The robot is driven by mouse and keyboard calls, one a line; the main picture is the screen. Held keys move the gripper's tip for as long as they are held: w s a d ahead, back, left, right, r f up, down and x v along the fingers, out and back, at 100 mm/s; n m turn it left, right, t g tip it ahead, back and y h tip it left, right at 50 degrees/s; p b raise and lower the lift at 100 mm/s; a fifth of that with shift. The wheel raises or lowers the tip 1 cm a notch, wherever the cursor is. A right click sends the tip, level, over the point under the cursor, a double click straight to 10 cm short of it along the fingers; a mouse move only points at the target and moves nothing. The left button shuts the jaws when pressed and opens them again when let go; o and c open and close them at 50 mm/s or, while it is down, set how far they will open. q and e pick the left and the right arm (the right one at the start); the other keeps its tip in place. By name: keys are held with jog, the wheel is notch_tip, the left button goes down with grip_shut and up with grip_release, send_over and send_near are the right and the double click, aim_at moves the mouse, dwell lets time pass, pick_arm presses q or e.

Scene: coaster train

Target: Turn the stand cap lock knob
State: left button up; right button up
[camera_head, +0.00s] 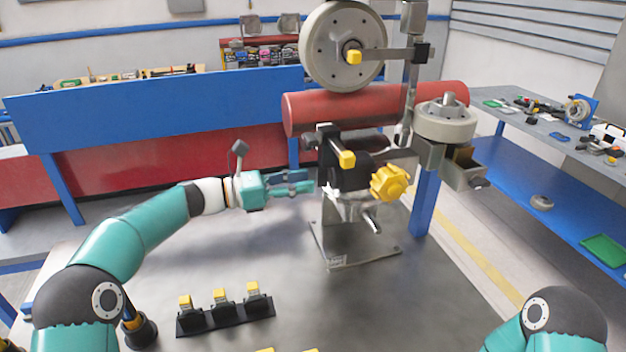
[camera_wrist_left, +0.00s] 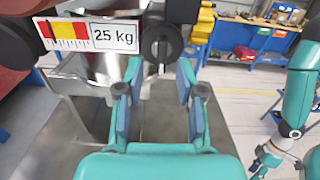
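A grey metal stand (camera_head: 345,225) rises from the bench, with a large yellow lobed knob (camera_head: 390,182) on its right and a yellow-ended lever (camera_head: 345,158) above. My left gripper (camera_head: 308,186) is level and just left of the stand. In the left wrist view its fingers (camera_wrist_left: 157,88) are spread, with nothing between them. A round black knob (camera_wrist_left: 160,42) sits ahead of the fingertips, seemingly apart from them. I cannot tell for sure which knob is the cap lock. My right gripper (camera_wrist_left: 264,160) shows small at lower right of the wrist view; its fingers are unclear.
A scale label reading 25 kg (camera_wrist_left: 90,37) is left of the black knob. A grey wheel (camera_head: 342,45) and a red cylinder (camera_head: 375,105) stand above and behind. A black rack (camera_head: 226,318) with yellow-topped pieces lies at the front. The bench is clear between rack and stand.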

pick_arm(q)
jog(key=v, duration=0.8)
jog(key=shift+a, duration=0.3)
